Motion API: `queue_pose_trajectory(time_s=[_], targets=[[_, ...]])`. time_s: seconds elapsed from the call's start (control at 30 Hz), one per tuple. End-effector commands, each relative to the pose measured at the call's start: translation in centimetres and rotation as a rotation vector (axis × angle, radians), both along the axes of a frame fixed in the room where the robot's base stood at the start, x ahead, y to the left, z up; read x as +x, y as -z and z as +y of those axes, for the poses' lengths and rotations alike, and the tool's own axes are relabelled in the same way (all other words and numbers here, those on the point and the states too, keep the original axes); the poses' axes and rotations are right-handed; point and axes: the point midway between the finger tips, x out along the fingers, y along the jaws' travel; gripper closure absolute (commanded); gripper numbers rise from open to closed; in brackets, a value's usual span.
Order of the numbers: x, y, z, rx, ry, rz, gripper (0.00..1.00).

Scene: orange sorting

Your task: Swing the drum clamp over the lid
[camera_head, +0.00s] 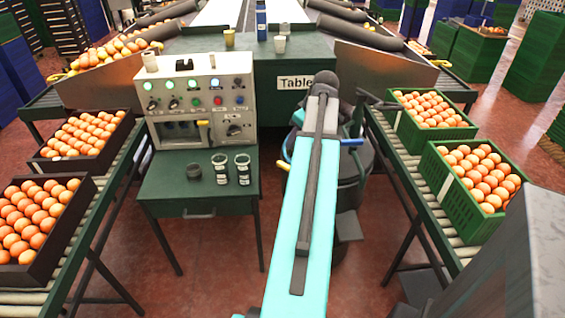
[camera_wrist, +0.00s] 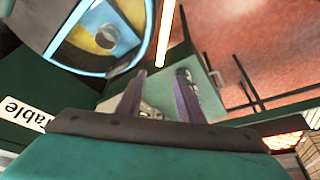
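A dark drum (camera_head: 355,168) stands behind my teal arm in the head view, which hides much of it. A blue bar (camera_head: 351,142) crosses its right side, and a yellow-tipped part (camera_head: 283,165) shows on its left. In the wrist view, a round drum top (camera_wrist: 75,40) with a blue rim shows yellow and grey inside; I cannot tell where the lid ends. A slim yellow bar (camera_wrist: 165,32) lies right of the rim, probably the clamp's handle. My gripper (camera_wrist: 160,76) has its two purple fingers apart, with nothing seen held. Its fingertips are hidden in the head view.
A green table (camera_head: 190,195) with several dark jars and a control panel (camera_head: 200,98) stands left of the drum. Green crates (camera_head: 440,185) of oranges stand on the right conveyor, dark crates (camera_head: 70,235) on the left. A box labelled "Table" (camera_head: 285,100) is behind.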

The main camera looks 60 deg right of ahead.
Motion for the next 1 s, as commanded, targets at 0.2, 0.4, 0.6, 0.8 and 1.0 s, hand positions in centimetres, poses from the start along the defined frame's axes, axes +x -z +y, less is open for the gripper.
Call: queue_pose_trajectory(time_s=[0.2, 0.4, 0.6, 0.8, 1.0], targets=[[0.3, 0.7, 0.0, 0.001, 0.001, 0.001, 0.66], [1.0, 2.4, -0.1, 0.002, 0.000, 0.001, 0.66], [1.9, 4.6, -0.2, 0.002, 0.000, 0.001, 0.66], [2.7, 6.7, -0.4, 0.001, 0.001, 0.001, 0.66], [3.7, 8.9, -0.5, 0.001, 0.001, 0.001, 0.66]])
